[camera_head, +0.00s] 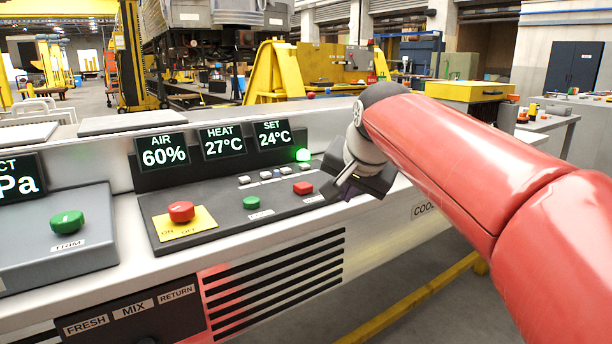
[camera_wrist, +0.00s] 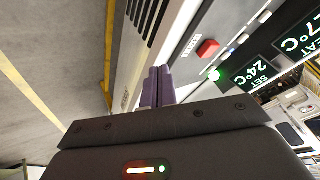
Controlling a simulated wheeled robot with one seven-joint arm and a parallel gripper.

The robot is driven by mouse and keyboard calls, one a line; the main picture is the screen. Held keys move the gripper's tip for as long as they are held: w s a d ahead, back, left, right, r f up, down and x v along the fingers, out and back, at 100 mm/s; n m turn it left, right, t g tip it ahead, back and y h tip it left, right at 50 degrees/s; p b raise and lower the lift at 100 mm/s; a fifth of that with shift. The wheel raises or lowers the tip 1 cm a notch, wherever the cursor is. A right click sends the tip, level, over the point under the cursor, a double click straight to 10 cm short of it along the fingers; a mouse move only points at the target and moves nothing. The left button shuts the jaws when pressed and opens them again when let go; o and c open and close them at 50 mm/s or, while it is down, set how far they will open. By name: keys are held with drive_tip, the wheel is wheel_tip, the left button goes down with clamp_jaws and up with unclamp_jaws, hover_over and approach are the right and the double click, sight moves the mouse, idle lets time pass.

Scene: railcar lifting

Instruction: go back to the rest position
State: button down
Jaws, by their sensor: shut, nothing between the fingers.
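My gripper (camera_head: 346,187) is at the end of my red arm, in front of the right end of the control panel (camera_head: 240,226). In the wrist view its two fingers (camera_wrist: 157,84) lie together, shut and empty. A red square button (camera_head: 303,188) on the panel is just left of the gripper, and it also shows in the wrist view (camera_wrist: 208,48). A green lamp (camera_head: 303,155) is lit behind it. I cannot tell from these frames whether the fingers touch the console.
Displays read AIR 60%, HEAT 27°C (camera_head: 222,141) and SET 24°C. A red knob (camera_head: 181,211) sits on a yellow plate, with a green button (camera_head: 251,203) beside it. A green TRIM knob (camera_head: 67,222) is at left. A yellow rail (camera_head: 408,308) runs low at right, over bare floor.

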drive_tip(key=s+d+f+n+g, duration=0.1)
drive_tip(key=s+d+f, duration=0.3)
drive_tip(key=s+f, duration=0.6)
drive_tip(key=s+d+f+n+g+h, duration=0.1)
drive_tip(key=s+d+f+n, duration=0.3)
drive_tip(key=s+f, duration=0.6)
drive_tip(key=s, duration=0.5)
drive_tip(key=shift+s, duration=0.15)
idle(1.9)
